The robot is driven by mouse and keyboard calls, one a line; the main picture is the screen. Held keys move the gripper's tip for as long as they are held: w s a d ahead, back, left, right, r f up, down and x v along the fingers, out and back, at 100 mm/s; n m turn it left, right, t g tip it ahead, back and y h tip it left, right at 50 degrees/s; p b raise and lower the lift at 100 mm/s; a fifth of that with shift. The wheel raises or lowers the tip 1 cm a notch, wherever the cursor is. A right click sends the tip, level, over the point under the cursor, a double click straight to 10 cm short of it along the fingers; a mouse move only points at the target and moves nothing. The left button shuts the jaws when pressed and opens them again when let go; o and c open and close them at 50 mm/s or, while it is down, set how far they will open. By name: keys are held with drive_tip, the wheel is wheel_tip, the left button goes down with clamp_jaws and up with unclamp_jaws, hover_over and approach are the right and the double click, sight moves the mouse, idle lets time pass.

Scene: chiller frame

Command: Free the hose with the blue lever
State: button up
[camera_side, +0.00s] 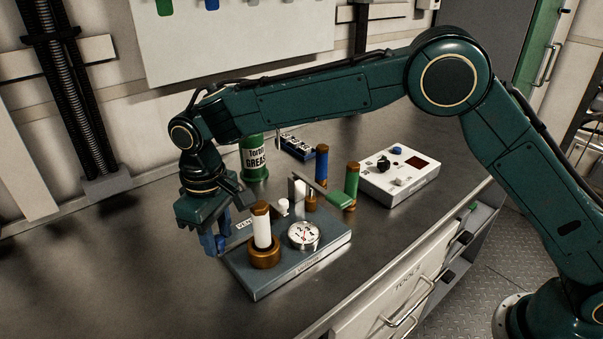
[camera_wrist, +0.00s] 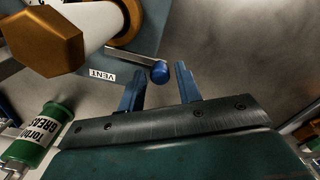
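The blue lever is a grey bar with a blue knob (camera_wrist: 160,71), beside the VENT label in the wrist view. My gripper (camera_wrist: 159,78) is open, with one blue finger on each side of the knob; I cannot tell whether either touches it. In the side view my gripper (camera_side: 214,246) points down at the left edge of the blue-grey plate (camera_side: 262,287), and the knob is hard to separate from the fingers.
A green grease can (camera_side: 254,163) stands behind. A white control box (camera_side: 398,177) is at right. The bench front is clear.

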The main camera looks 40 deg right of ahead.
drive_tip(key=shift+c, duration=1.2)
